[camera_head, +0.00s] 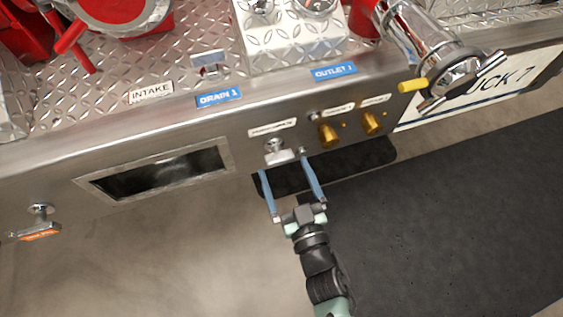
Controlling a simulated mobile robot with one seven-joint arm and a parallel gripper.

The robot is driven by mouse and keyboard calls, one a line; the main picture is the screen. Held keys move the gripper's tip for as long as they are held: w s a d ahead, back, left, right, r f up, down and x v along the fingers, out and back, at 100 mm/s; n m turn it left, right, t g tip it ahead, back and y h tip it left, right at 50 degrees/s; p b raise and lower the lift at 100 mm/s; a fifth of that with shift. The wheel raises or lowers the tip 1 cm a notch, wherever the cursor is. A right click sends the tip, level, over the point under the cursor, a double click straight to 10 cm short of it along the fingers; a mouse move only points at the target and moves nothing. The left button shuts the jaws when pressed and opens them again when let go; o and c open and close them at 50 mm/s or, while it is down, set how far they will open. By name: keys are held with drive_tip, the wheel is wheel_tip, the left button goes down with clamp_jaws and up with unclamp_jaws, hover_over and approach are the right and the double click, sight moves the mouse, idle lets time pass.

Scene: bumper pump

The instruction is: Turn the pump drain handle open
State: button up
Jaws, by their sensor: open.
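A silver handle (279,152) with a pale block-shaped grip sits on the front face of the metal bumper, under a white label (272,127) whose text is too small to read surely. I take it for the pump drain handle. My gripper (283,165) is open, with its two blue fingers pointing up at the bumper. In the picture, the fingertips are just below the handle, one to its left and one to its right. Nothing is between the fingers, and I cannot tell whether they touch the handle.
Two brass fittings (328,135) (372,122) stick out to the right of the handle. A chrome outlet (462,72) with a yellow-tipped lever overhangs further right. A recessed opening (160,172) is at left, and an orange-tagged handle (40,231) at far left. Floor below is clear.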

sight(281, 162)
drive_tip(key=shift+x, duration=1.5)
drive_tip(key=c, duration=1.2)
drive_tip(key=n, duration=0.4)
drive_tip(key=shift+n, duration=0.4)
drive_tip(key=shift+f, duration=0.1)
drive_tip(key=shift+s, duration=0.1)
drive_tip(key=o, duration=1.2)
